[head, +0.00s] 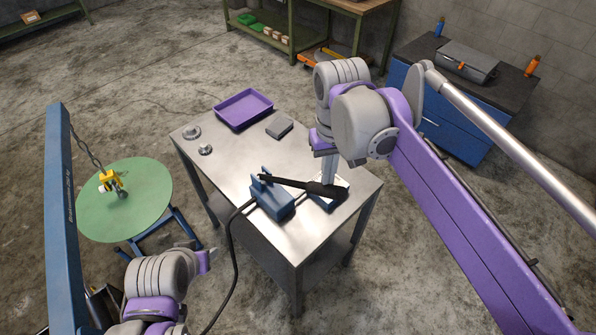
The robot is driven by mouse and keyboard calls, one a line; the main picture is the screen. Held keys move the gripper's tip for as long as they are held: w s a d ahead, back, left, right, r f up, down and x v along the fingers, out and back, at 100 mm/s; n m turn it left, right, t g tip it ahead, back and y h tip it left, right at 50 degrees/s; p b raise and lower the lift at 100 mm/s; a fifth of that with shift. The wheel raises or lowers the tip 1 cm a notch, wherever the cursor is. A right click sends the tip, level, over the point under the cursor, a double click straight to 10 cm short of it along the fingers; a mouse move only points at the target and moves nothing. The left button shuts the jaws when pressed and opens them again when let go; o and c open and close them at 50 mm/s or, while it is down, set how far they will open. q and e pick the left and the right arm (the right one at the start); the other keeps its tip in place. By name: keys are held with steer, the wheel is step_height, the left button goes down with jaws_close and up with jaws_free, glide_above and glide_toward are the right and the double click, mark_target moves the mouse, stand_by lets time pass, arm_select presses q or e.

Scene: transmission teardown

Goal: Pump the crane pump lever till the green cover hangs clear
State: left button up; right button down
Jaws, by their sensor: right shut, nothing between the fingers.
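The crane pump (274,203) is a blue block on the metal table, with a black hose running off its left side. Its black pump lever (295,184) lies nearly level, its thick end to the right. My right gripper (329,180) points down at that thick end, shut and empty; whether it touches the lever is unclear. The green cover (125,203) shows as a wide round disc above a blue stand; any gap beneath it is hard to judge. The yellow hook block (110,181) hangs on a chain over it. My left gripper (204,254) is at lower left, fingers unclear.
The metal table (232,170) holds a purple tray (243,109), a grey block (279,127) and two small round metal parts. The blue crane post (60,220) stands at the left. A blue cabinet (440,128) stands at back right. Open floor lies behind the table.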

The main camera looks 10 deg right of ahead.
steer(key=shift+f, duration=0.2)
steer(key=shift+s, duration=0.55)
steer(key=shift+r, duration=0.35)
step_height(320, 180, up, 6)
steer(key=shift+r, duration=0.25)
